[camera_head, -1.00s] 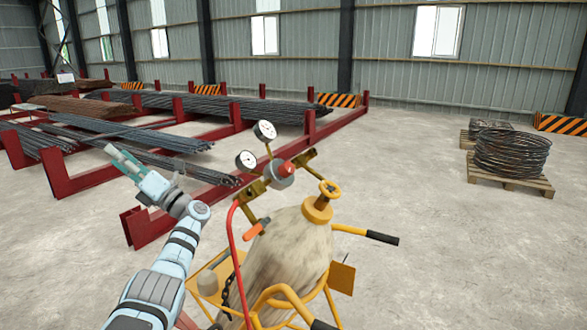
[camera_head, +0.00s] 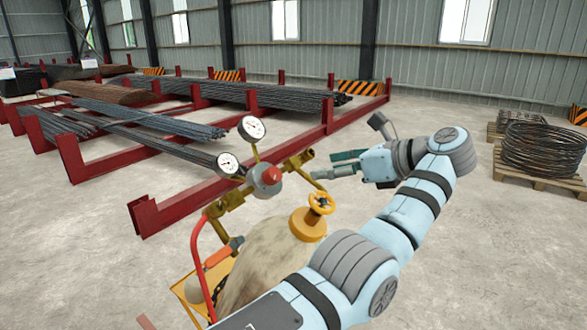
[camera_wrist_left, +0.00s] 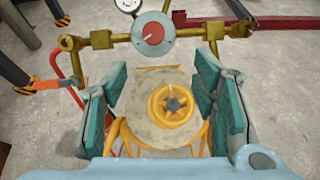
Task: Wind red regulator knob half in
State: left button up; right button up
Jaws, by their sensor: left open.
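My right gripper is in neither view.
Below the regulator stands the cylinder (camera_head: 262,258) with a yellow valve wheel (camera_head: 320,204) on top. Brass fittings (camera_head: 299,160) and an orange-handled valve (camera_head: 222,253) flank the regulator. A red hose (camera_head: 199,262) runs down the left. Red rebar racks (camera_head: 232,180) stand behind.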

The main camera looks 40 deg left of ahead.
pick_arm(q)
send_near(277, 175)
jog(key=a, duration=0.3)
jog(key=x, duration=0.3)
jog(key=p+x, duration=0.1)
jog(key=x, duration=0.2)
jog(key=shift+d+f, duration=0.2)
jog(key=shift+f, duration=0.15)
jog(key=shift+w+a+f, duration=0.2)
jog(key=shift+a+f, duration=0.05)
jog(key=shift+s, duration=0.1)
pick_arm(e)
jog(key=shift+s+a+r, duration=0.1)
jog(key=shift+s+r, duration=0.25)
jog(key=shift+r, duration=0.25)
pick_arm(q)
jog(key=shift+s+r, duration=0.1)
jog(key=shift+s, duration=0.1)
jog(key=c, duration=1.1)
jog(key=shift+c, duration=0.2)
